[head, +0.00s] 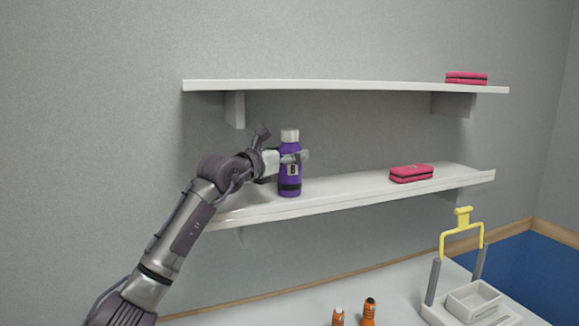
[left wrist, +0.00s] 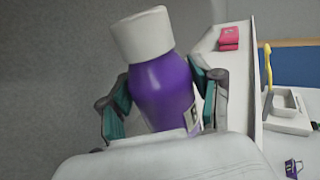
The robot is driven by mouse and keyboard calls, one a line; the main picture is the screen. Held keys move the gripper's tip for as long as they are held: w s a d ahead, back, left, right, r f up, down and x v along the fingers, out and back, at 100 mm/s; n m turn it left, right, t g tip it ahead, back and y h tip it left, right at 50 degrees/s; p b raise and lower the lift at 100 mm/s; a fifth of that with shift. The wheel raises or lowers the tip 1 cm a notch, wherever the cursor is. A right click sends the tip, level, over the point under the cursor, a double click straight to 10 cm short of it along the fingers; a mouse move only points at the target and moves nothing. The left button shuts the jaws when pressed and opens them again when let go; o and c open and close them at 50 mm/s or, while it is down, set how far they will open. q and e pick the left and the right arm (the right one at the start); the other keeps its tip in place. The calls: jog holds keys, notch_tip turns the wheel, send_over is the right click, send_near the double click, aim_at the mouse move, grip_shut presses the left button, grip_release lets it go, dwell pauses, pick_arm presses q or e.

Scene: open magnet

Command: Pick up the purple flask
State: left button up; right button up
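The purple flask (head: 289,172), with a white cap and a "B" label, stands upright on the lower shelf (head: 340,194), towards its left end. My left gripper (head: 288,157) reaches it from the left, at the height of its upper body. In the left wrist view the flask (left wrist: 162,90) is between the two teal finger pads (left wrist: 160,85), one on each side and very close to it. Whether both pads press on it cannot be told. The flask's lower part is hidden by the gripper there. My right gripper is not in view.
A pink box (head: 411,173) lies on the lower shelf to the right, another pink box (head: 466,78) on the upper shelf (head: 340,86) above. Below are two small orange bottles (head: 368,312) and a grey holder with a yellow handle (head: 462,228). The shelf between flask and box is clear.

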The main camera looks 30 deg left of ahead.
pick_arm(q)
jog(key=c, duration=0.8)
jog(key=shift+r, duration=0.15)
